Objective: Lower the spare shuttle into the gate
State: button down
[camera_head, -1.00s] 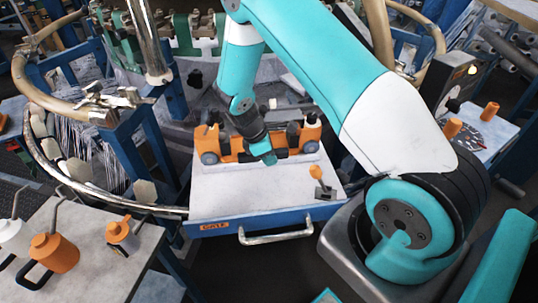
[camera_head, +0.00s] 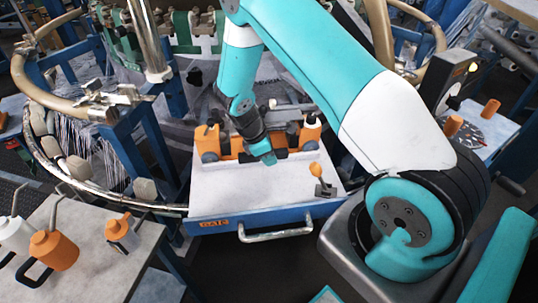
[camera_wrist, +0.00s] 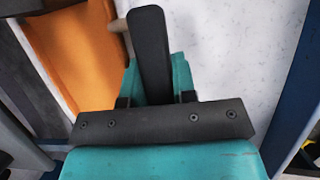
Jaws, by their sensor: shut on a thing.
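The spare shuttle (camera_head: 231,147) is an orange body with dark wheels and a white-topped post at its right end. It spans the back of the gate (camera_head: 221,193), a pale tray with a blue front edge labelled GATE. My gripper (camera_head: 267,158) is at the shuttle's middle, shut on it and hiding part of it. In the wrist view the shuttle's orange side (camera_wrist: 85,52) shows at the left, beside my gripper (camera_wrist: 152,58), over a pale surface. Whether the shuttle's underside touches the gate cannot be told.
A small lever with an orange knob (camera_head: 315,170) stands at the gate's right side. A metal handle (camera_head: 276,233) runs along its front. The loom's curved rail (camera_head: 80,181) is at left. A table with orange bottles (camera_head: 55,250) stands front left. The gate's front surface is clear.

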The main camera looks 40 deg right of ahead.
jog(key=c, duration=0.8)
grip_release()
jog(key=shift+f, duration=0.1)
jog(key=shift+c, duration=0.2)
jog(key=v, duration=1.7)
jog(key=shift+r, duration=0.2)
